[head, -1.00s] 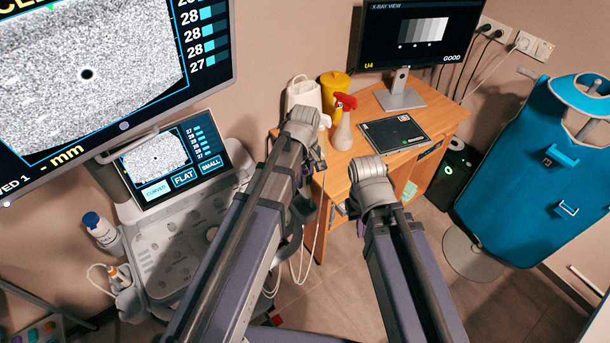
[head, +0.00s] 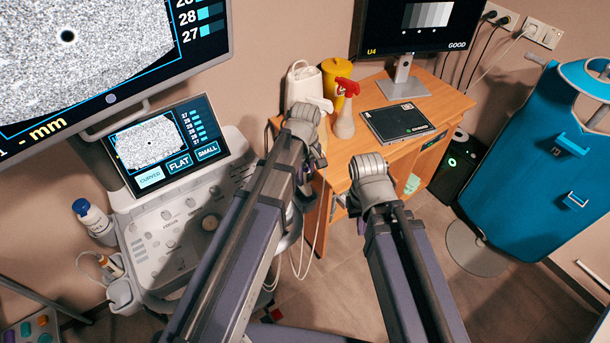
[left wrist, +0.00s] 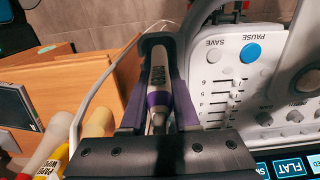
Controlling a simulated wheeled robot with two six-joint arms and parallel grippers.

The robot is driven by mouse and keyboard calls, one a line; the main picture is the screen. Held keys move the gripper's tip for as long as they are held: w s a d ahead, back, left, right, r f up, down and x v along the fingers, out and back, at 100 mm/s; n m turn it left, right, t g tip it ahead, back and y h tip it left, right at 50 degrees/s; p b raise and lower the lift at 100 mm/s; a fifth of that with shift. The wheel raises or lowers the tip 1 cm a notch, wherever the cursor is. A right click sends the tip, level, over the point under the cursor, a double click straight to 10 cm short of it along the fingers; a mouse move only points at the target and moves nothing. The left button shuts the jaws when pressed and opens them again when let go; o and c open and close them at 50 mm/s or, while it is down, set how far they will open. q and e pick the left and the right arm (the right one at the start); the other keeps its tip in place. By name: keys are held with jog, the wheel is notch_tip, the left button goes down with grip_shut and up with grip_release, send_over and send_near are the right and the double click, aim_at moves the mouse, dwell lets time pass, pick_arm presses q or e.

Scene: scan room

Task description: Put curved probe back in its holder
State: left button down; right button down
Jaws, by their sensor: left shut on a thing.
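In the left wrist view my left gripper (left wrist: 158,98) is shut on the curved probe (left wrist: 158,78), a pale grey body with a dark label, lying lengthwise between the purple-sided fingers. A dark U-shaped piece (left wrist: 158,38), apparently a holder, surrounds the probe's far end beside the machine's panel. I cannot tell whether the probe is seated in it or just above it. In the head view my left arm hides the held probe and most of that holder. My right wrist shows in the head view, with its fingers hidden.
The ultrasound machine (head: 170,228) stands at left, with another probe (head: 112,268) at its left side. A wooden desk (head: 350,165) beyond my arms carries a red-topped spray bottle (head: 345,112), a yellow container (head: 335,72) and a dark panel (head: 397,122). A blue apron (head: 540,165) stands at right. Cables hang near my left arm.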

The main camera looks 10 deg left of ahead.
aim_at(305, 189)
pick_arm(q)
jog(key=shift+f+b, duration=2.65)
jog(key=shift+f, duration=0.25)
jog(key=shift+f+b, duration=0.35)
jog(key=c, duration=0.6)
grip_release()
notch_tip(305, 189, up, 8)
jog(key=p, duration=0.8)
jog(key=shift+f, duration=0.1)
jog(key=shift+s+d+m+y, duration=0.2)
jog(key=shift+s+d+m, duration=0.7)
jog(key=shift+s+m, duration=1.35)
jog(key=shift+s+d+m+y, duration=0.2)
jog(key=shift+s+d+m, duration=0.75)
jog(key=shift+s+m, duration=1.25)
jog(key=shift+s+d+m+y, duration=0.2)
jog(key=shift+s+d+m, duration=0.7)
jog(key=shift+s+m, duration=1.35)
